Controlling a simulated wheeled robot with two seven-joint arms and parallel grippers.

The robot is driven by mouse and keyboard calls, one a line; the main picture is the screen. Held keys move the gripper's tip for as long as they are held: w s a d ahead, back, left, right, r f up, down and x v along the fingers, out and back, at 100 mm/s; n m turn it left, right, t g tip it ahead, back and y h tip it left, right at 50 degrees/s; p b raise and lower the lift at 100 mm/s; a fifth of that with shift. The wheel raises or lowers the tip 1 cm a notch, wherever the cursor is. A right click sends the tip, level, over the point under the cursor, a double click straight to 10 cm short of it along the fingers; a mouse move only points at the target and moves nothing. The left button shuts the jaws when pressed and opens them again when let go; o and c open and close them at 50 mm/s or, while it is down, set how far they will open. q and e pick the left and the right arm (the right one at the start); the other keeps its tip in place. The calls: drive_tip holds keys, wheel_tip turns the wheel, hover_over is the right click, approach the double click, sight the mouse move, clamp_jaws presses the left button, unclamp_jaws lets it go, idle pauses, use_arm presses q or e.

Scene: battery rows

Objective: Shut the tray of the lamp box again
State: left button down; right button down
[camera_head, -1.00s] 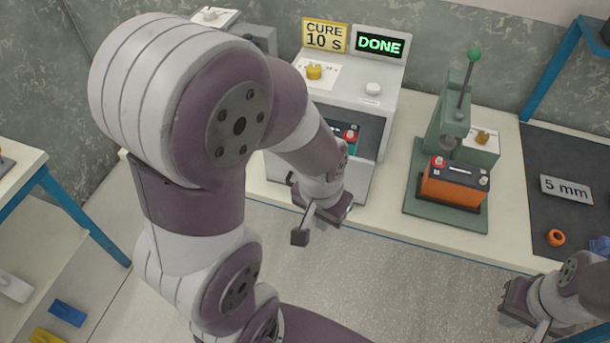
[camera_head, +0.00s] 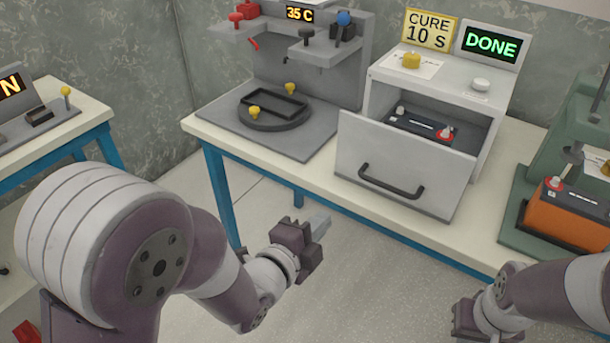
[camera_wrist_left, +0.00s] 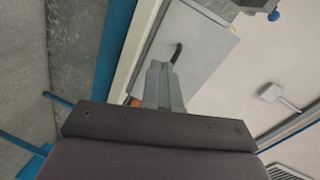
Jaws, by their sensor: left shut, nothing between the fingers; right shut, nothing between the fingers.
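The lamp box (camera_head: 440,84) stands on the bench with a green DONE display (camera_head: 490,43). Its tray (camera_head: 372,160) is pulled out toward me, and a dark battery with a red terminal (camera_head: 420,124) lies in it. The tray's front has a dark bar handle (camera_head: 391,183). My left gripper (camera_head: 318,226) is shut and empty, in front of the bench, below and left of the tray front and apart from it. In the left wrist view the shut fingers (camera_wrist_left: 161,88) point toward the tray front and handle (camera_wrist_left: 177,52). My right gripper (camera_head: 463,320) is at the bottom right, empty.
A heating stand (camera_head: 300,70) with a 35 C display stands left of the lamp box. A green press (camera_head: 560,130) with an orange battery (camera_head: 566,214) stands to the right. The floor space before the bench is clear apart from my arms.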

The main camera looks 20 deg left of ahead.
use_arm(q)
wheel_tip(320, 180, up, 4)
drive_tip(key=m+t+h, duration=0.1)
drive_tip(key=m+t, duration=0.1)
drive_tip(key=m, duration=0.1)
approach(367, 156)
drive_tip(key=x, duration=0.7)
drive_tip(key=shift+b, duration=0.35)
use_arm(e)
drive_tip(key=shift+f, duration=0.25)
